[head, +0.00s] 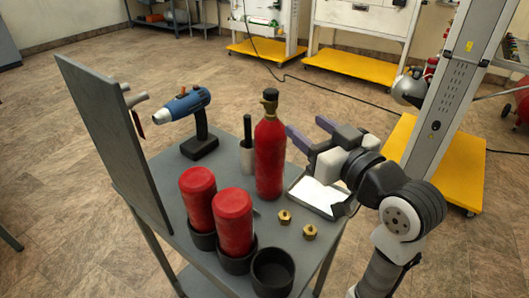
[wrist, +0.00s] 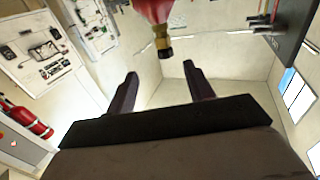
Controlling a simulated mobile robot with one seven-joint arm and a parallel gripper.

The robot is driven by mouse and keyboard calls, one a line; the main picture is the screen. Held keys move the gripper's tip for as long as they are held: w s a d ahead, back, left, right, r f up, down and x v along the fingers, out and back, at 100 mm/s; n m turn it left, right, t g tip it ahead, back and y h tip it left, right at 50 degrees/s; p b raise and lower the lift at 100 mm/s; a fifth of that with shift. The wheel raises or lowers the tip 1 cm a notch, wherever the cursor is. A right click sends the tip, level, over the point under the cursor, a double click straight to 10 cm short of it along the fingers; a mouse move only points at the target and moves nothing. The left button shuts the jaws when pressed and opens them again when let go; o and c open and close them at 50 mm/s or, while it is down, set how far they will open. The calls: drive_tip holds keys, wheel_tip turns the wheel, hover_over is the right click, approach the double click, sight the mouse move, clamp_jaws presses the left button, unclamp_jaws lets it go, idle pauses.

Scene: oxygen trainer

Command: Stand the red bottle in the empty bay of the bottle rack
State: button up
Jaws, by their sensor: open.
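The red bottle (head: 269,158) stands upright on the grey table, with a brass valve and dark cap on top. The wrist view shows its red shoulder and valve (wrist: 162,42) upside down beyond the fingertips. The bottle rack (head: 236,262) has black round bays at the table's front; two hold red cylinders (head: 199,196) (head: 233,220). The empty bay (head: 272,270) is the nearest one on the right. My gripper (head: 306,128) is open and empty, right of the bottle at its upper body height, fingers pointing towards it. It also shows in the wrist view (wrist: 160,72).
Two brass fittings (head: 285,217) (head: 310,232) lie right of the rack. A shallow tray (head: 318,195) lies under my gripper. A grey cup with a dark handle (head: 247,155) and a blue drill-like tool (head: 190,108) stand behind. An upright panel (head: 112,140) borders the left.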

sight(274, 105)
drive_tip(key=p+x, duration=0.1)
drive_tip(key=x, duration=0.6)
drive_tip(key=shift+w+a+p, duration=0.2)
drive_tip(key=shift+a+p, duration=0.05)
drive_tip(key=shift+p, duration=0.1)
drive_tip(key=p+x, duration=0.1)
drive_tip(key=x, duration=0.1)
drive_tip(key=p+x, duration=0.1)
drive_tip(key=x, duration=0.1)
drive_tip(key=shift+s+a+f, duration=0.1)
drive_tip(key=shift+a, duration=0.3)
drive_tip(key=shift+w+a+f, duration=0.1)
drive_tip(key=shift+w+a, duration=0.15)
drive_tip(key=shift+w, duration=0.25)
clamp_jaws()
